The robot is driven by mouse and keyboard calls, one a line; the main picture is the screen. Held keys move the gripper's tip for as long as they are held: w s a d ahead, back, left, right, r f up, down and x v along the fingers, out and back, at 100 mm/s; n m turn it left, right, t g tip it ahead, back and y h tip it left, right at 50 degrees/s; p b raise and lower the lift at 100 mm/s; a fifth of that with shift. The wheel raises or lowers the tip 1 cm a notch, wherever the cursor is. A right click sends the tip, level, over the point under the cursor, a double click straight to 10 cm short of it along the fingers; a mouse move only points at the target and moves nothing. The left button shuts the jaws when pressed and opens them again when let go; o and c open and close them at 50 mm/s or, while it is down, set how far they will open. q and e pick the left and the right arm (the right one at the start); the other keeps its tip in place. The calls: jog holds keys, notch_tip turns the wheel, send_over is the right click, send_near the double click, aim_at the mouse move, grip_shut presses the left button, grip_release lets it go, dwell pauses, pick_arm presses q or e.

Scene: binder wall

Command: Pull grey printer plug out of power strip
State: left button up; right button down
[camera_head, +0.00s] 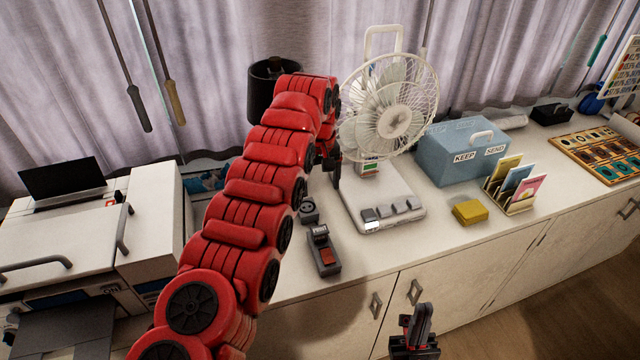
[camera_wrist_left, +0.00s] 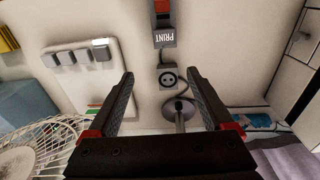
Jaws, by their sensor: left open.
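A dark strip-like unit (camera_head: 327,262) with a red switch lies on the counter. A grey block labelled PRINT (camera_wrist_left: 166,39), which looks like the printer plug, sits at its end; how deep it is seated I cannot tell. Close by is a grey piece with a round two-hole socket face (camera_wrist_left: 168,77), with a dark cable beside it. My left gripper (camera_wrist_left: 160,75) is open and empty, its fingers either side of the socket piece in the wrist view, apparently above it. In the head view its wrist (camera_head: 332,165) is partly hidden. My right gripper (camera_head: 420,318) is low in front of the counter.
A white fan (camera_head: 388,112) stands close right of my left wrist, on a base with several buttons (camera_head: 385,212). A black cylinder (camera_head: 262,88) is behind my arm. The printer (camera_head: 80,230) stands left. A blue box (camera_head: 462,152) and yellow block (camera_head: 469,211) are right.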

pick_arm(q)
jog(key=s+r, duration=0.1)
jog(key=s, duration=0.1)
jog(key=b, duration=1)
send_over(320, 229)
jog(key=shift+g, duration=0.3)
notch_tip(320, 229, down, 10)
jog(key=shift+s+r, duration=0.1)
jog(key=shift+r, duration=0.1)
jog(key=shift+d+f+p, duration=0.15)
jog(key=shift+d+p, duration=0.05)
jog(key=shift+p, duration=0.65)
jog(key=f, duration=0.2)
jog(key=f+p, duration=0.1)
jog(key=f, duration=0.1)
jog(key=f+p, duration=0.1)
jog(key=f, duration=0.1)
jog(key=shift+a+f, duration=0.1)
jog(key=shift+a, duration=0.15)
jog(key=shift+f, duration=0.6)
